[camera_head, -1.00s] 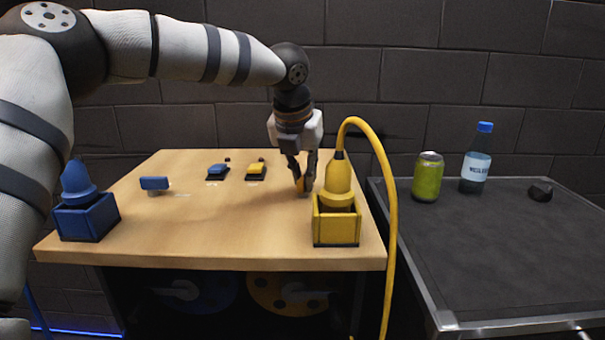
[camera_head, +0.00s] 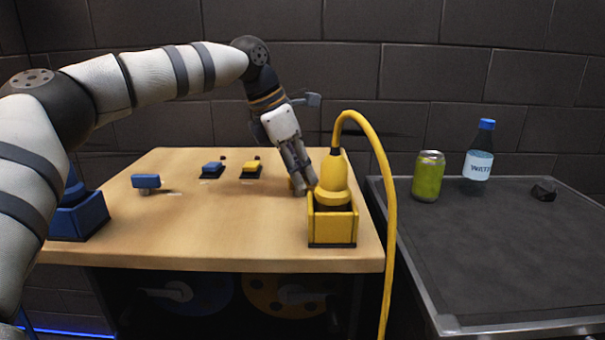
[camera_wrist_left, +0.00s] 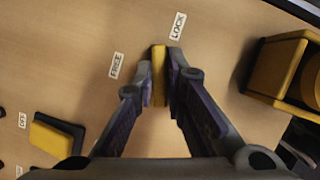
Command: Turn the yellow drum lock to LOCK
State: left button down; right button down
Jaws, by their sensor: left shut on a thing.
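The yellow drum lock is a short bar handle (camera_wrist_left: 159,76) on the wooden table. In the wrist view it stands between the fingers of my left gripper (camera_wrist_left: 160,82), which is shut on it. A LOCK label (camera_wrist_left: 177,26) lies just beyond the bar's far end, slightly right. A FREE label (camera_wrist_left: 116,65) lies to its left. In the head view my left gripper (camera_head: 302,188) is tilted, low over the table beside the yellow holder, and mostly hides the handle. My right gripper is not in view.
A yellow holder (camera_head: 332,232) with a yellow plug (camera_head: 333,180) and cable stands close right of the gripper. Blue (camera_head: 212,168) and yellow (camera_head: 252,167) switches and a blue lock handle (camera_head: 146,181) are left. A can (camera_head: 428,177) and bottle (camera_head: 479,152) stand on the dark side table.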

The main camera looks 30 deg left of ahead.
pick_arm(q)
jog(key=shift+f+m+g+h+b, duration=0.15)
jog(key=shift+m+g+h+b, duration=0.15)
jog(key=shift+m, duration=0.6)
jog(key=shift+f+m+g+h+b, duration=0.15)
jog(key=shift+m+g, duration=0.25)
jog(key=shift+m, duration=0.5)
jog(key=shift+s+d, duration=0.1)
jog(key=c, duration=1.6)
grip_release()
jog(key=shift+c, duration=0.2)
jog(key=shift+r, duration=0.1)
jog(key=v, duration=1.2)
